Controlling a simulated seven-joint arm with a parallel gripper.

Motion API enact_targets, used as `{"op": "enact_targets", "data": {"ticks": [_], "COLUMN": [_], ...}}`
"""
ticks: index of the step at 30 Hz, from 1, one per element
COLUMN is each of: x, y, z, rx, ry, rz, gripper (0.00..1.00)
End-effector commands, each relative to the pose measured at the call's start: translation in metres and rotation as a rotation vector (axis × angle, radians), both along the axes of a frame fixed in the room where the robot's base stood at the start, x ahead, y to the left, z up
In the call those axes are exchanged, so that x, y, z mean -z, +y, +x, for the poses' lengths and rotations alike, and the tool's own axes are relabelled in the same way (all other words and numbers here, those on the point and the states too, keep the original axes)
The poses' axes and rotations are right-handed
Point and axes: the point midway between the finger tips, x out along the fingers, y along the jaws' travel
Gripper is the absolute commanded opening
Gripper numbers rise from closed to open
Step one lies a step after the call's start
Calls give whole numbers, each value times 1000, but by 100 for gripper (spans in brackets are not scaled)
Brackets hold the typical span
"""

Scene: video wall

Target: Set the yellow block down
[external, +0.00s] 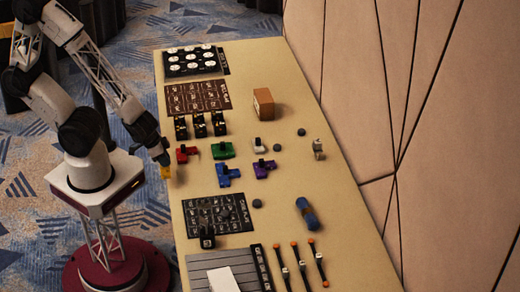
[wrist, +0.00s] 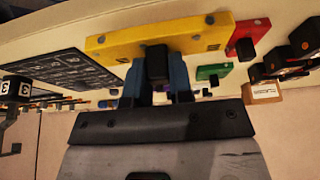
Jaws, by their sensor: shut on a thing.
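The yellow block (external: 166,173) is at the left edge of the table, below my gripper (external: 162,157). In the wrist view the yellow block (wrist: 112,44) is a long bar with a black knob in the middle. My gripper (wrist: 162,82) is shut on that knob, with one blue finger on each side. I cannot tell whether the block touches the table or hangs just over its edge. The red block (external: 184,154) lies a little to the right of it, apart from it.
The table (external: 240,75) also holds green (external: 222,151), blue (external: 224,178) and purple (external: 262,171) blocks. Black holders (external: 200,125) stand behind the red block, and a black printed mat (external: 222,211) lies in front. A brown box (external: 263,104) stands farther back. Bare tabletop lies between these.

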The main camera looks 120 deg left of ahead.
Motion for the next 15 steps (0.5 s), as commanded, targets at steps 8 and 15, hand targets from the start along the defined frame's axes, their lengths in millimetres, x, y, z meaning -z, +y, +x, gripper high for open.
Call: {"op": "enact_targets", "data": {"ticks": [8,15], "x": [-4,-5], "y": [-15,-22], "z": [-34,-50], "rx": [1,1], "ry": [-2,0], "rz": [-1,0], "gripper": [0,0]}}
